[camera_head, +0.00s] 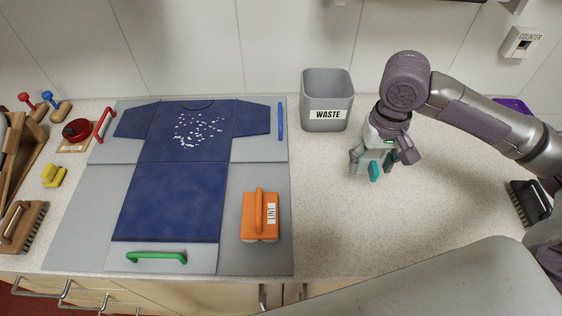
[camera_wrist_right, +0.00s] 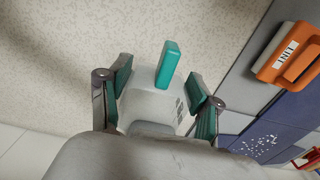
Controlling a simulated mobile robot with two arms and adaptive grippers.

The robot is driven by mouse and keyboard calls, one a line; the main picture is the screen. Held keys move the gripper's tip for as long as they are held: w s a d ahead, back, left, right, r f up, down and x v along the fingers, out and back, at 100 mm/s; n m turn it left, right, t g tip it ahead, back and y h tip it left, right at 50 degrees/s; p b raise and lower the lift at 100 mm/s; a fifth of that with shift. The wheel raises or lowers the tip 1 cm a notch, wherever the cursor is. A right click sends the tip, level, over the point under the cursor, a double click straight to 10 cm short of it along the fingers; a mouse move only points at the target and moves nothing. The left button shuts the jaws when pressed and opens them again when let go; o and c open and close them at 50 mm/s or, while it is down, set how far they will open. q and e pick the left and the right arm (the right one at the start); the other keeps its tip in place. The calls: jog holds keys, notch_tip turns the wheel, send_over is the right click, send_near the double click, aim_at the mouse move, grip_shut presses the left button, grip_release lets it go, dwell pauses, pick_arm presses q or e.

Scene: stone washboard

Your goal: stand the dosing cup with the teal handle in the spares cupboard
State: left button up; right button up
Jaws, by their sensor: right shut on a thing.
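The dosing cup is a pale, translucent cup (camera_wrist_right: 150,106) with a teal handle (camera_wrist_right: 168,64). In the head view its teal handle (camera_head: 374,171) shows below my right gripper (camera_head: 372,168), above the bare counter right of the waste bin. In the wrist view my right gripper (camera_wrist_right: 160,88) is shut on the cup, one teal-padded finger on each side, with the handle pointing away from the palm. The cup looks clear of the counter, but the exact height is hard to tell. I see no label naming a spares cupboard. My left gripper is not in view.
A grey waste bin (camera_head: 326,104) stands at the back. A folding board (camera_head: 267,262) bears a blue shirt (camera_head: 170,200) and an orange lint brush (camera_head: 260,215). A dark brush (camera_head: 527,203) lies far right. Counter (camera_head: 440,225) between is clear. Cabinet fronts (camera_head: 225,290) show below.

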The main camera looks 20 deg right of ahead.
jog(key=p, duration=0.2)
send_over(318, 176)
notch_tip(318, 176, down, 7)
jog(key=shift+r, duration=0.1)
jog(key=shift+f+p, duration=0.35)
jog(key=shift+f, duration=1.65)
jog(key=o, duration=0.8)
jog(key=shift+f, duration=0.1)
